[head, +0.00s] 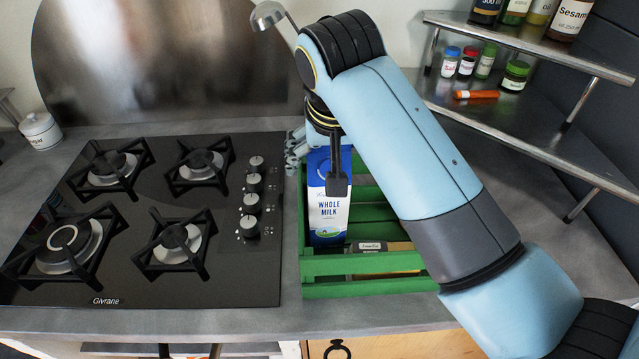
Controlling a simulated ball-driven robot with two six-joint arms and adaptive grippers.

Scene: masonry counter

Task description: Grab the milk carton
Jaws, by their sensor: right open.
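The milk carton (328,222), blue and white with "WHOLE MILK" on its front, stands upright in the left part of a green crate (365,290). My right gripper (333,180) comes down from above at the carton's top. One dark finger hangs in front of the upper part of the carton's face. The other finger is mostly hidden, and I cannot tell whether the gripper touches the carton. The right gripper is open. My left gripper is not in view.
A black gas cooktop (110,284) lies left of the crate. A small box (370,247) lies in the crate beside the carton. Corner shelves (540,145) with jars and bottles stand at the right. A white lidded jar (40,131) stands at the far left.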

